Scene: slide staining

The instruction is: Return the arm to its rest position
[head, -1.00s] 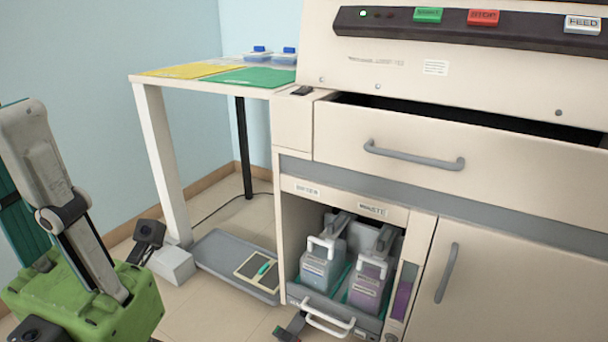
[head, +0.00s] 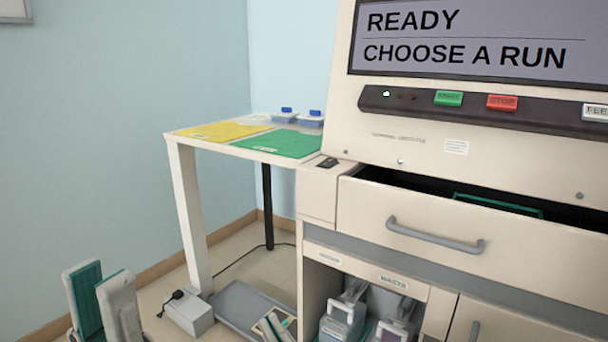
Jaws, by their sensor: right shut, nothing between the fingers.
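My left gripper (head: 104,303) stands upright at the lower left, in front of the wall. Its two pale fingers with teal pads are apart, with nothing between them. Most of both arms is out of view.
The machine's screen (head: 470,40) reads "READY, CHOOSE A RUN". Its upper drawer (head: 430,225) is partly open, with a teal frame inside. Bottles (head: 343,318) stand in the bay below. The side table (head: 185,137) holds yellow and green mats and two blue-lidded boxes.

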